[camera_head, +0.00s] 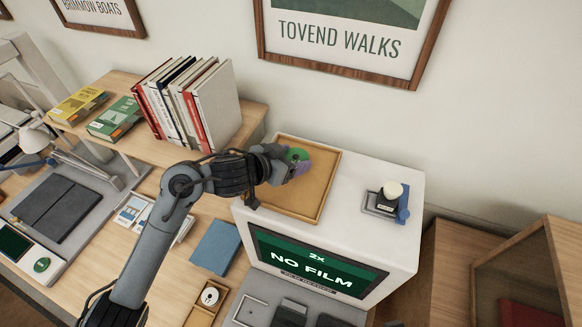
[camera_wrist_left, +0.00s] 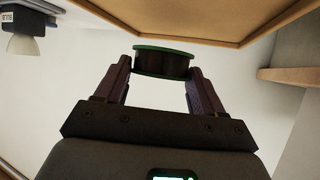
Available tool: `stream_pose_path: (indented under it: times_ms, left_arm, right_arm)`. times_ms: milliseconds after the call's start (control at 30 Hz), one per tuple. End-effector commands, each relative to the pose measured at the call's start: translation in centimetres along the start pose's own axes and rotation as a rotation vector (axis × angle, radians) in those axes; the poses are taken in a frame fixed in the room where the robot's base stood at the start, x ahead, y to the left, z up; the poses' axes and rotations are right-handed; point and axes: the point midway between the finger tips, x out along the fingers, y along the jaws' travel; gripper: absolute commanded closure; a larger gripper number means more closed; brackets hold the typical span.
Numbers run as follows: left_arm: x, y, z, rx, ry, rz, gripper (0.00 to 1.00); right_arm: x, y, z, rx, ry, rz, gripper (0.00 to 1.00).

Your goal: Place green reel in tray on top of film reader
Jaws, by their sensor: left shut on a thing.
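The green reel (camera_head: 297,156) is held over the wooden tray (camera_head: 322,188), which lies on top of the white film reader (camera_head: 352,222). My left gripper (camera_head: 290,163) is shut on the reel. In the left wrist view the reel (camera_wrist_left: 163,62) sits between the two fingertips of the left gripper (camera_wrist_left: 160,75), its green rim and dark body showing. The tray's edge (camera_wrist_left: 200,40) also shows in that view. I cannot tell whether the reel touches the tray. The reader's screen (camera_head: 316,262) reads "NO FILM". My right gripper is not seen.
A stamp-like device with a white knob (camera_head: 390,195) stands on the reader, right of the tray. Upright books (camera_head: 195,105) and two flat boxes (camera_head: 115,118) stand on the shelf left of it. A small wooden tray (camera_head: 207,300) holds a white reel on the desk.

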Motion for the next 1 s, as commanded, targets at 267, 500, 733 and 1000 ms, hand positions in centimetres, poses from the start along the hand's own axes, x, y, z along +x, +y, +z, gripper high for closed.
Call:
stream_pose_path:
  times_ms: [267,500,733,1000]
  left_arm:
    - [1.0,-0.2,2.0,-0.003,-0.003,0.0,0.63]
    - [2.0,-0.2,3.6,0.0,0.0,0.0,0.63]
    - [2.0,-0.2,3.6,0.0,0.001,0.0,0.63]
    - [2.2,-0.2,3.9,0.0,-0.001,0.0,0.16]
  right_arm:
    - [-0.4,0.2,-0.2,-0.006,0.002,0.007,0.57]
    - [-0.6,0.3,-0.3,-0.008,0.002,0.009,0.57]
    - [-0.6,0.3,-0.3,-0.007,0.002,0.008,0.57]
    - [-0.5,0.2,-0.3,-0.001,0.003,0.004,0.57]
